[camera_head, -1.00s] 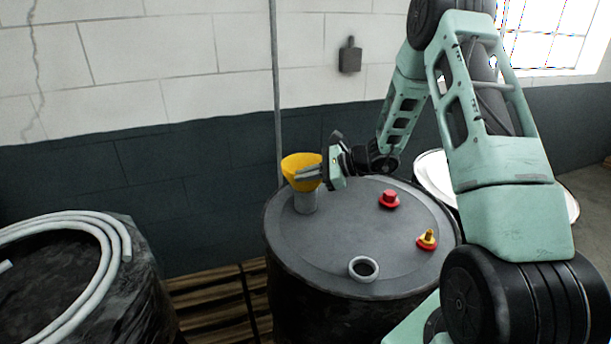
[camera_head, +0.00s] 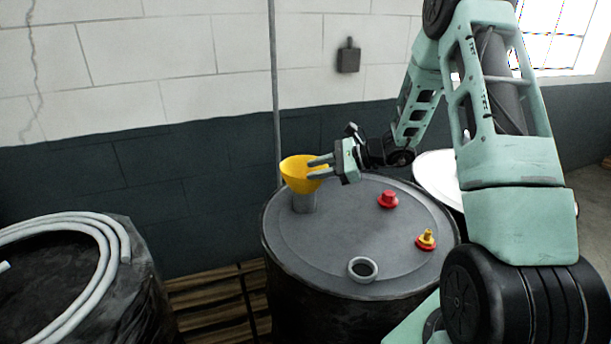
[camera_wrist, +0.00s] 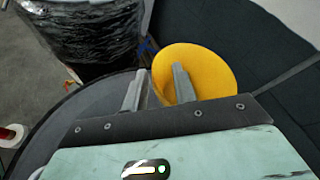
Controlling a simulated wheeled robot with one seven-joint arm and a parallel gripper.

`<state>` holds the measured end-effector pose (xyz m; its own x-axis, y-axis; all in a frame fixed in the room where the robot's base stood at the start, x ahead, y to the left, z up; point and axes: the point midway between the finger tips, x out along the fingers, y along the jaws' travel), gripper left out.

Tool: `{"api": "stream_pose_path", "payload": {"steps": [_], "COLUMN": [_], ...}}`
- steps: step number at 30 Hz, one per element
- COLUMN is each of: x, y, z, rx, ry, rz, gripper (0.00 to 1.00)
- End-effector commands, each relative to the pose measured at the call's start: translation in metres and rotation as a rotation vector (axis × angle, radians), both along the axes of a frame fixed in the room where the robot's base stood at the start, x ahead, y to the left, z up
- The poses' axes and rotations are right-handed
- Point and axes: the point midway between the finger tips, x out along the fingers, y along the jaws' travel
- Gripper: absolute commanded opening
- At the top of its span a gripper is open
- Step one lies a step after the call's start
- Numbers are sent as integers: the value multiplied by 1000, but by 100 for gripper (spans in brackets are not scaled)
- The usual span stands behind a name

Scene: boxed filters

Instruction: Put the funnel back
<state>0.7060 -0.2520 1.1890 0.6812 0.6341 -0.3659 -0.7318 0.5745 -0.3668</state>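The funnel's spout is hidden in the holder.
On the lid are a red cap (camera_head: 387,199), a red and yellow fitting (camera_head: 426,240) and an open ring-shaped port (camera_head: 363,269). A thin pole (camera_head: 277,100) rises behind the drum. A wrapped drum with a hose (camera_head: 100,275) stands left, a white-topped drum (camera_head: 436,180) right.

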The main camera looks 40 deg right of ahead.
Motion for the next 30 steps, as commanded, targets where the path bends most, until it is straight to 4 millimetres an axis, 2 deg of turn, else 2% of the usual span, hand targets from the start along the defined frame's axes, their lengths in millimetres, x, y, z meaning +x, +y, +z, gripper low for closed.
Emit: {"api": "stream_pose_path", "payload": {"steps": [3,9,15,20,23,25,26,28,30], "x": [-19,-44,-55,-56,-55,-56,-58,-69,-90], "y": [-20,-42,-51,-51,-30,3,23,77,133], "z": [6,21,28,30,31,32,32,32,31], "rx": [-3,-1,1,-1,-21,-63,-87,-169,-272], "ry": [-3,-2,-1,1,7,18,23,30,29], "rz": [-4,-3,0,5,64,163,224,400,607], "gripper": [27,27,27,27,27,27,27,27,27]}}
